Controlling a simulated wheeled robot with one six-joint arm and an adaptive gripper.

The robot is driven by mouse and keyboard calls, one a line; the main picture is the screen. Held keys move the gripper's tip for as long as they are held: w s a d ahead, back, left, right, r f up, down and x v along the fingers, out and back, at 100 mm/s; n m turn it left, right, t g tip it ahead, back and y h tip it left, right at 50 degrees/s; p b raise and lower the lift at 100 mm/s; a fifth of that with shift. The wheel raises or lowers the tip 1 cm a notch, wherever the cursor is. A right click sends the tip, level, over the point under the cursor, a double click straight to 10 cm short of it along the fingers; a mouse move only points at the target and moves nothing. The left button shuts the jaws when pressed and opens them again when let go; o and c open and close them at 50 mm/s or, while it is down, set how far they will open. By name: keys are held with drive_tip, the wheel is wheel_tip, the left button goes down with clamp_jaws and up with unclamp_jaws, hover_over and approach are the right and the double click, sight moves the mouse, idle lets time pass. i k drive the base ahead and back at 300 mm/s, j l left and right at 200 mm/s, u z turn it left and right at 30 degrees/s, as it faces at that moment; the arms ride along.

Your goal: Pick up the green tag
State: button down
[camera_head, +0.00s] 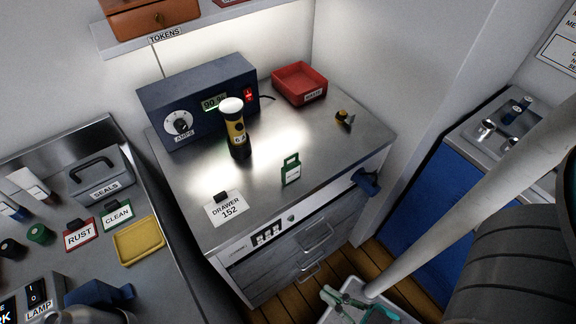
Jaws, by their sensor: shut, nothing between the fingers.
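A small green tag (291,169) with a white label and a holed top stands on the metal top of the middle cabinet (330,150), near its front edge. The writing on its label is too small to read. Another green-edged card (117,215) reads CLEAN and sits on the left bench, next to a red-edged RUST card (79,235). My gripper is not in view.
A blue box with a dial (180,123), a yellow-black cylinder with a white top (235,128), a red tray (299,85) and a DRAWER 152 card (226,208) surround the tag. A grey pole and dark cylinder cross the right side. Bare metal lies right of the tag.

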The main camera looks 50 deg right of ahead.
sight(290, 172)
drive_tip(key=k+j+z, duration=0.25)
drive_tip(key=k, duration=0.2)
drive_tip(key=k+z, duration=0.3)
drive_tip(key=k, duration=0.15)
